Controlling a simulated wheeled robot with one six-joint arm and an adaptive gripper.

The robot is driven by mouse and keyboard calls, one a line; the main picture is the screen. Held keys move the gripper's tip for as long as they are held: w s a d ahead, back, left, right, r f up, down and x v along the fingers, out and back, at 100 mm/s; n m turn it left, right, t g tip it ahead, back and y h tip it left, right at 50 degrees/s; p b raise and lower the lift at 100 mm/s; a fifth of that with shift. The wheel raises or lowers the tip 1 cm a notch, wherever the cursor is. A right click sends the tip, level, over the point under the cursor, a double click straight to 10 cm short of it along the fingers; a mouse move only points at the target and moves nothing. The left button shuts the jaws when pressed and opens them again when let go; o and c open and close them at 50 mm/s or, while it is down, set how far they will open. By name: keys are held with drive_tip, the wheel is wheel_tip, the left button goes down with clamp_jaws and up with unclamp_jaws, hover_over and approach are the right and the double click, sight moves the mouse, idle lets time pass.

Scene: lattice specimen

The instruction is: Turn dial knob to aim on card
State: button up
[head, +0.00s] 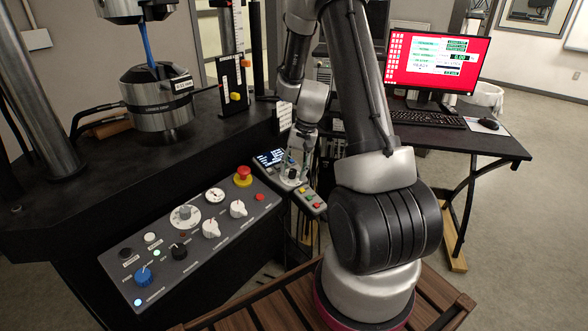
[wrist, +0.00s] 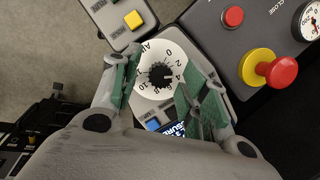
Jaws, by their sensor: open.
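The dial knob (wrist: 162,76) is small and black, at the centre of a round white dial with a printed number scale, in the wrist view. Its exact pointing is hard to read. My gripper (wrist: 160,84) is open, with one green-padded finger left of the knob and one right, over the dial's edges. I see no clear contact with the knob. In the head view my gripper (head: 295,165) is low over the small console, and the dial is mostly hidden there. A white card-like sheet (head: 285,114) hangs behind my gripper; its writing is too small to read.
The console display (head: 270,157) is beside my gripper. A pendant with coloured buttons (head: 309,199) lies close on the right. A red emergency stop (head: 243,175) rises from the grey control panel (head: 180,265) on the left. A desk with a red-screened monitor (head: 432,60) stands right.

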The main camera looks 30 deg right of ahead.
drive_tip(key=shift+r, duration=0.1)
drive_tip(key=v, duration=1.1)
drive_tip(key=shift+r, duration=0.4)
drive_tip(key=shift+d, duration=0.1)
drive_tip(key=s+a+r+n+t+h, duration=0.1)
drive_tip(key=s+a+r+n+t, duration=0.1)
drive_tip(key=s+r, duration=0.6)
drive_tip(key=s+a+r+n+t+h, duration=0.2)
drive_tip(key=s+a+r+n, duration=0.3)
drive_tip(key=s, duration=1)
wheel_tip(320, 180, up, 3)
drive_tip(key=shift+s+a+r+n, duration=0.15)
drive_tip(key=shift+s+a+n, duration=0.15)
drive_tip(key=shift+a, duration=0.55)
